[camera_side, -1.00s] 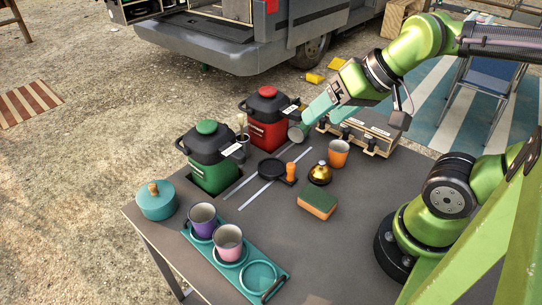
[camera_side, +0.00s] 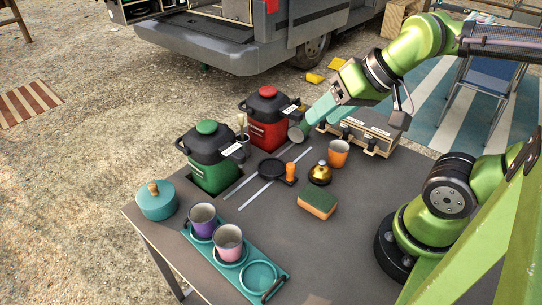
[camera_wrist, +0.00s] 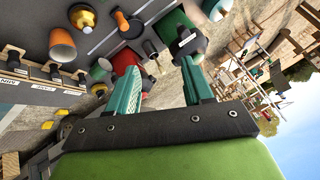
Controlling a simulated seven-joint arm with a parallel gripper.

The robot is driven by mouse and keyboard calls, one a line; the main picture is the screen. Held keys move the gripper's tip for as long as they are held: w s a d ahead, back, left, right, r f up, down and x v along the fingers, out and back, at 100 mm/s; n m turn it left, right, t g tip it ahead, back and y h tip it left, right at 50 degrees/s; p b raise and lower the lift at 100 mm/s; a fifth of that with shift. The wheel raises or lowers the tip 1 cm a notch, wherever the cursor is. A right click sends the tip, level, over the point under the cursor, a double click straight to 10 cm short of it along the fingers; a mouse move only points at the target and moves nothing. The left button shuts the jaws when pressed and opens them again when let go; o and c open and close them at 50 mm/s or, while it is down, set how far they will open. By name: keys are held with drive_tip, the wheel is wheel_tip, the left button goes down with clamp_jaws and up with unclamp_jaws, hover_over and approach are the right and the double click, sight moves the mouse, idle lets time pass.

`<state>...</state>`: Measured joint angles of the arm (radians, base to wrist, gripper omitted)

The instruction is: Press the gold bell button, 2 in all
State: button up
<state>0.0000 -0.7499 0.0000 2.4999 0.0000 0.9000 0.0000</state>
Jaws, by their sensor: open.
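The gold bell (camera_side: 320,174) is a shiny dome with a small button on top, on a dark base. It stands on the grey table between the orange cup and the sponge. In the wrist view the bell (camera_wrist: 84,18) shows at the top left, away from the fingers. My gripper (camera_side: 322,117) has teal fingers and is above the back of the table, behind the bell and well apart from it. In the wrist view the fingers (camera_wrist: 162,68) are spread with nothing held between them.
An orange cup (camera_side: 339,153) and a green-topped sponge (camera_side: 317,203) flank the bell. A small black pan (camera_side: 271,169), a red canister (camera_side: 267,122) and a green canister (camera_side: 211,168) stand to the left. A switch box (camera_side: 367,136) is at the back right.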

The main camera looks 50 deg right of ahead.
clamp_jaws()
idle(1.4)
